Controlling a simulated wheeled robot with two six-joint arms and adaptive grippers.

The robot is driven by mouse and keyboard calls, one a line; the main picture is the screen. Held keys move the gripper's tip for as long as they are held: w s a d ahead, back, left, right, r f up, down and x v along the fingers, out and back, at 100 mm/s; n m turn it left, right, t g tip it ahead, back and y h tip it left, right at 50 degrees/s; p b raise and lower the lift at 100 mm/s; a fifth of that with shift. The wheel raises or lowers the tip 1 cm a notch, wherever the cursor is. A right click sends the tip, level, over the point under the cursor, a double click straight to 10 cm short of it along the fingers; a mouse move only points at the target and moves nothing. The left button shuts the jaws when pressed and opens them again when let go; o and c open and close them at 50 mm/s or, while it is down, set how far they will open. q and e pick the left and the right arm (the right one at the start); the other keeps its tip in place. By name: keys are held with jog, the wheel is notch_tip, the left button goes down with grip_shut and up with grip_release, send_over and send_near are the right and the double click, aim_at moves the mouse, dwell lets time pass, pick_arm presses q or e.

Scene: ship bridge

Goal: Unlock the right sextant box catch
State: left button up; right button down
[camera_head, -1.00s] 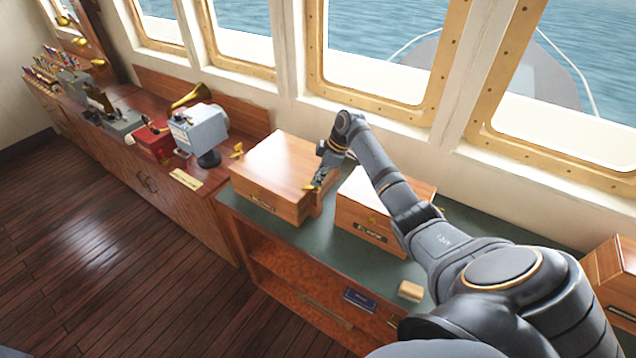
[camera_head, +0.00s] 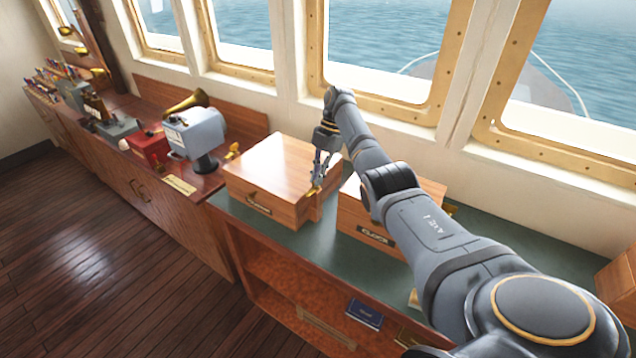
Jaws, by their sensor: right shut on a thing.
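The sextant box (camera_head: 268,167) is a closed orange-brown wooden box on the green-topped cabinet, with a small dark label on its front. A brass catch (camera_head: 232,152) shows at its left side. The right catch (camera_head: 314,191) is a small brass piece at the box's right side, mostly hidden by my right gripper. My right gripper (camera_head: 317,182) reaches down from above at that side, its fingers shut on the right catch. The catch's exact position is hard to tell. My left gripper is not in view.
A second wooden box (camera_head: 352,217) stands close on the right, partly behind my right arm. A blue-grey instrument (camera_head: 196,132) and a brass horn (camera_head: 187,101) stand on the left counter. A blue book (camera_head: 365,313) lies below. Windows line the back.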

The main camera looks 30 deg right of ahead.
jog(key=shift+w+n+g+b, duration=0.1)
jog(key=shift+n+g+b, duration=0.2)
jog(key=shift+n+b, duration=0.5)
jog(key=shift+r, duration=0.1)
jog(key=c, duration=1.5)
grip_release()
